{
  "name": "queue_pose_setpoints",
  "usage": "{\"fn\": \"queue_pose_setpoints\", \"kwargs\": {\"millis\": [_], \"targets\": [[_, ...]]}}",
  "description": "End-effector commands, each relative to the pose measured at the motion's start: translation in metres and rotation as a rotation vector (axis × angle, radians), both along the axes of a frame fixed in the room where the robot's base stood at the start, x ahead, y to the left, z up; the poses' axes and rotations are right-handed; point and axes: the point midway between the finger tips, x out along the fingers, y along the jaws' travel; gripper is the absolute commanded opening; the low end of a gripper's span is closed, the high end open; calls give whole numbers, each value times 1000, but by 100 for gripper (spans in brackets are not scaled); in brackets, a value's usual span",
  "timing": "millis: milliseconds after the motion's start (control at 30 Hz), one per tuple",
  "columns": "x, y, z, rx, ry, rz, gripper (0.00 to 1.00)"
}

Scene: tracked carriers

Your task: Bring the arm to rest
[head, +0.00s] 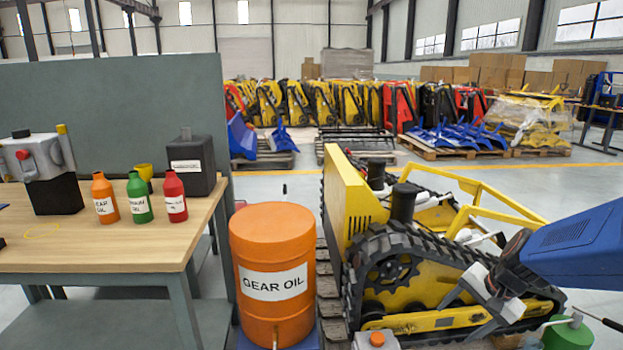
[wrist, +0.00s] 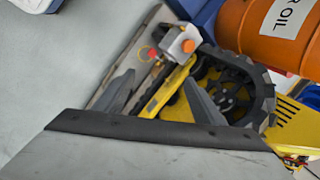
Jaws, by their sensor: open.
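My arm enters the head view from the right as a blue link (head: 575,245). Its end is in front of the yellow tracked carrier (head: 405,275), near the black track. In the wrist view my gripper (wrist: 160,95) is open, its two grey fingers apart with nothing held between them. Beyond the fingers the wrist view shows the carrier's yellow bar and black toothed wheel (wrist: 232,90). A small grey box with an orange button (wrist: 183,42) also lies beyond them. I cannot tell the exact gap between the fingers and the carrier.
An orange gear oil drum (head: 275,275) stands left of the carrier. A wooden bench (head: 100,245) holds orange, green and red bottles, a dark canister (head: 192,168) and a grey machine (head: 45,170). A green container (head: 568,336) is at bottom right. Open floor lies behind the carrier.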

Motion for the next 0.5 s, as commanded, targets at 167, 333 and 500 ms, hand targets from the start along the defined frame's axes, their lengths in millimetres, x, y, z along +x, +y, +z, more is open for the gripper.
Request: {"fn": "queue_pose_setpoints", "kwargs": {"millis": [167,333,500], "targets": [[-33,31,28,-100,-42,194,63],[-67,51,47,-197,-76,364,63],[-101,64,64,-301,-112,524,63]]}}
